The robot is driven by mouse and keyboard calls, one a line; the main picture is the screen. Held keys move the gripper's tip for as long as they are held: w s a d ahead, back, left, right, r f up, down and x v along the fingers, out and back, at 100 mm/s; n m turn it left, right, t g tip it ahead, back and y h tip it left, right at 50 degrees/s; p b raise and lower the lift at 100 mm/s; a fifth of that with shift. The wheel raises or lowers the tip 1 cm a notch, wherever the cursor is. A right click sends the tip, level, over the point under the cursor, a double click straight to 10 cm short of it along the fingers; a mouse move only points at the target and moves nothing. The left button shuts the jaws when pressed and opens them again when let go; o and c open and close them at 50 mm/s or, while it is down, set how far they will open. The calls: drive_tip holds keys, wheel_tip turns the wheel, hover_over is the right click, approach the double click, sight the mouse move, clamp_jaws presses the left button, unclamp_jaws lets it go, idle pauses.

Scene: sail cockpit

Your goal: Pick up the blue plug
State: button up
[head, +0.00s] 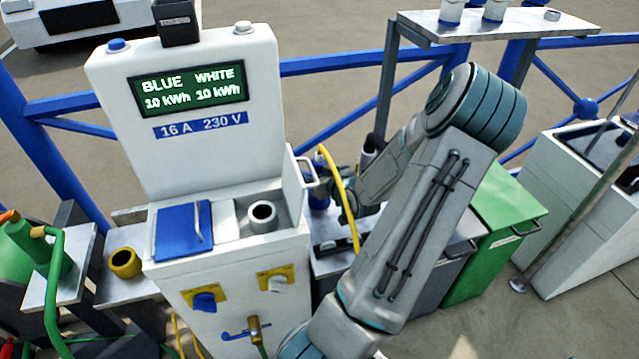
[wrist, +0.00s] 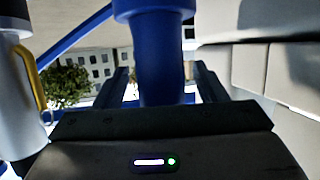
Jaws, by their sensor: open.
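The blue plug (wrist: 155,55) is a thick blue cylinder with a wider collar at the top of the wrist view. It stands between the two fingers of my gripper (wrist: 161,82), which is open around it. A gap shows beside each finger, so I see no grip on it. In the head view a small blue part (head: 319,197), likely the same plug, shows beside the yellow cable at the right side of the white power pedestal (head: 190,120). My arm and the cable partly hide my gripper (head: 343,205) there.
A grey cylinder with a yellow strip (wrist: 30,85) stands close at the left of the wrist view. The yellow cable (head: 345,190) hangs beside my forearm. A green bin (head: 500,230) is at the right. A metal shelf (head: 500,22) and blue railing (head: 330,62) lie behind.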

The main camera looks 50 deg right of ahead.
drive_tip(key=shift+x, duration=0.75)
drive_tip(key=c, duration=1.3)
drive_tip(key=shift+r, duration=0.1)
drive_tip(key=shift+r+p, duration=4.3)
drive_tip(key=shift+r, duration=6.15)
